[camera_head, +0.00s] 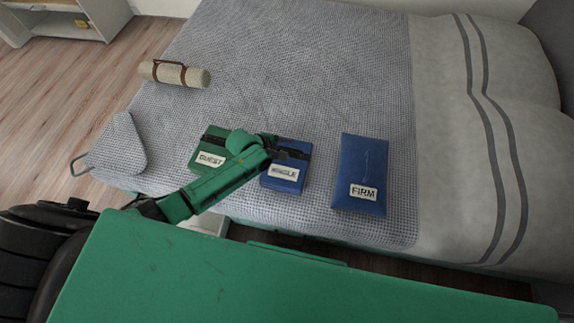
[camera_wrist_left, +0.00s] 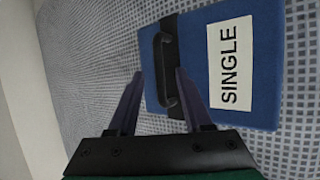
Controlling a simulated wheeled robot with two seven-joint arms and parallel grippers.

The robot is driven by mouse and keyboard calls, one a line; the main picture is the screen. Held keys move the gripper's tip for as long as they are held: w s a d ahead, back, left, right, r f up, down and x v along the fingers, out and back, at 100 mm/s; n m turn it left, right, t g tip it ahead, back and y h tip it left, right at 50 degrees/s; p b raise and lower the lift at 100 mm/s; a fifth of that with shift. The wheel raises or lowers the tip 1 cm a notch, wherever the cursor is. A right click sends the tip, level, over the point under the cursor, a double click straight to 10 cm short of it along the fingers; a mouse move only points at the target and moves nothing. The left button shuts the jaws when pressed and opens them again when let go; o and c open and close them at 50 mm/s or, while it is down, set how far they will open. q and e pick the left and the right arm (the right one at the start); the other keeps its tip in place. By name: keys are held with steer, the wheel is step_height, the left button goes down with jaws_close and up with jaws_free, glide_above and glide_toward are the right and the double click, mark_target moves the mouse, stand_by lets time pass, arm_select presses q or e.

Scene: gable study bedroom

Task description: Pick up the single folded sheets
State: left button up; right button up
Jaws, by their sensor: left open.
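The single folded sheets are a blue pack (camera_head: 298,179) with a dark band and a white "SINGLE" label, lying on the bed. The pack also shows in the left wrist view (camera_wrist_left: 204,52), with a dark handle (camera_wrist_left: 163,72) on its banded edge. My left gripper (camera_head: 284,153) is over the far part of the pack. In the left wrist view its two fingers (camera_wrist_left: 158,76) are apart, with the handle showing between them. I cannot tell whether the fingers touch it. Part of the pack is hidden behind the gripper in the head view. My right gripper is not in view.
A green "GUEST" pack (camera_head: 211,147) lies just left, partly behind my left arm. A blue "FIRM" pack (camera_head: 362,160) lies to the right. A strapped beige roll (camera_head: 190,76) and a grey wedge-shaped item (camera_head: 120,143) lie on the bed's left side. The upper middle of the bed (camera_head: 300,60) is clear.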

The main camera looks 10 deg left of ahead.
arm_select(q)
jaws_close()
stand_by(1.3)
